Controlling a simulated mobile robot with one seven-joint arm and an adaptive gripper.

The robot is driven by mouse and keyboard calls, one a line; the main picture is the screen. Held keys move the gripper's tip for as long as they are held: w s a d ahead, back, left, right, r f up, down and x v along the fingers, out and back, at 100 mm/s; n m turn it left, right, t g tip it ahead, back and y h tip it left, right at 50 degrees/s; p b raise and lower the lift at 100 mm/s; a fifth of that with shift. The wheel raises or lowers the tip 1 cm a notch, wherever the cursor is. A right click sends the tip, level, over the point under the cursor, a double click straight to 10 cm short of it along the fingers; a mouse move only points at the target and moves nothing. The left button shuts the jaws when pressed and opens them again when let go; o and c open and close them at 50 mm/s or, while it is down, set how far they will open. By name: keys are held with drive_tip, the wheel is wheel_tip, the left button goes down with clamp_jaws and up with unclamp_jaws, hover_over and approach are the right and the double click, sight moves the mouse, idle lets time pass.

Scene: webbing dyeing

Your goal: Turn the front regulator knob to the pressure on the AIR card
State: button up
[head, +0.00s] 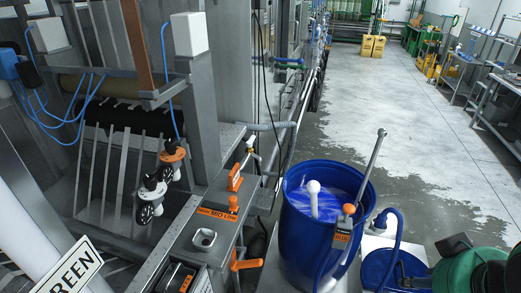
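Two small regulator-like fittings hang on the machine at the left of the head view. The farther one (173,156) has an orange part, and a blue air line comes down to it. The nearer one (150,193) is white and black with a round dark face. I cannot read any pressure on either, and I cannot tell for sure which part is the knob. No card reading AIR shows. A sign card (80,272) at the bottom left reads "GREEN", cut off at the frame edge. My gripper is not in view.
A grey panel (181,243) labelled "MID LOW" carries orange handles (235,180) (247,262). A blue drum (305,238) of blue liquid stands right of it with upright rods. A blue hose (398,235) and green equipment (462,270) sit lower right. Wet concrete floor (400,115) is open behind.

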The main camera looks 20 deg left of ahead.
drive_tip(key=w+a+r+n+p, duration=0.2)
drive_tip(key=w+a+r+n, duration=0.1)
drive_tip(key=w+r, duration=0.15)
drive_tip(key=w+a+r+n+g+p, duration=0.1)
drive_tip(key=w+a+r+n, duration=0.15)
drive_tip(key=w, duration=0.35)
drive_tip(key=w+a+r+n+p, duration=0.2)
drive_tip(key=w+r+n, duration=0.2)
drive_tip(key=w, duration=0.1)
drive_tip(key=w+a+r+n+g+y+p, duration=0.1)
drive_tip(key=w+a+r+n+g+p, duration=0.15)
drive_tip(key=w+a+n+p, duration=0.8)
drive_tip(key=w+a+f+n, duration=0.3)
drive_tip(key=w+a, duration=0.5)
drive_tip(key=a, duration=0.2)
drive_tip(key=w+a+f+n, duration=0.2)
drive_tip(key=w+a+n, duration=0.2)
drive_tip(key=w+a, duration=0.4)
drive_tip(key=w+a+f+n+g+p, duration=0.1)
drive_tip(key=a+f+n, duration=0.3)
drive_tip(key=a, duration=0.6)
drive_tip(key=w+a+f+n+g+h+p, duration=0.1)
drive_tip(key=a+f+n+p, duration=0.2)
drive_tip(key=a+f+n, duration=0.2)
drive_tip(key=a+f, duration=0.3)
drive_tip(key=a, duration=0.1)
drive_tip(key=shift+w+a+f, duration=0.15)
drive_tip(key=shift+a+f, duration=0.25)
